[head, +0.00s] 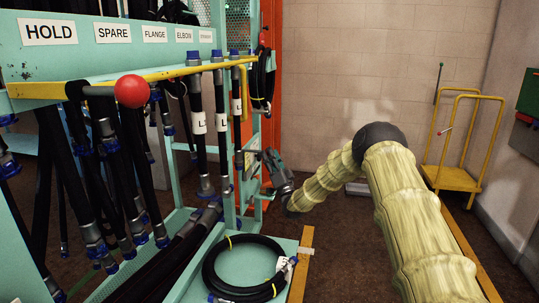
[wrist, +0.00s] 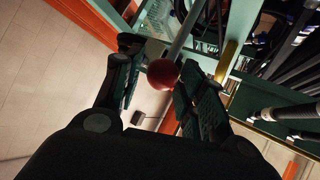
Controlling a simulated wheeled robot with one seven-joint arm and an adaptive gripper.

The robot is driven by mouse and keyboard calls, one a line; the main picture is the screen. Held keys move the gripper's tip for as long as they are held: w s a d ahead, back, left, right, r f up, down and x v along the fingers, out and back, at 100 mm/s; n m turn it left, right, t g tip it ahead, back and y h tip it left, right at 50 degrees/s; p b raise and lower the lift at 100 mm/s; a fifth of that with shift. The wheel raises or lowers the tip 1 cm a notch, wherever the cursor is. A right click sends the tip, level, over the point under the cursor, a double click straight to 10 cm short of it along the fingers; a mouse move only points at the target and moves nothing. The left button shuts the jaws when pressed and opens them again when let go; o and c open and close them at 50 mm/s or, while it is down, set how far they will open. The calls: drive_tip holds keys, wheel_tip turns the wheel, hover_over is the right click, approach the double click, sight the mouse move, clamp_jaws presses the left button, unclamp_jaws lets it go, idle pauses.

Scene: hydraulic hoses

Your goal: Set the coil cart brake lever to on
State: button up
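A lever with a red ball knob (head: 131,91) and a grey rod sticks out at the rack's yellow rail in the head view. In the wrist view the red knob (wrist: 163,74) shows between my fingers, with its rod running up. Its depth relative to the fingertips is unclear. My gripper (head: 272,160) is beside the rack's right end in the head view, well right of the knob. In the wrist view my gripper (wrist: 158,62) is open, with a finger on each side of the knob's image. No label marks the brake lever or its positions.
A teal rack (head: 120,30) with several hanging black hoses fills the left. A coiled hose (head: 250,268) lies on a low teal deck. Brown floor between is mostly clear.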

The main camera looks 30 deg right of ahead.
drive_tip(key=v, duration=1)
drive_tip(key=shift+s, duration=0.1)
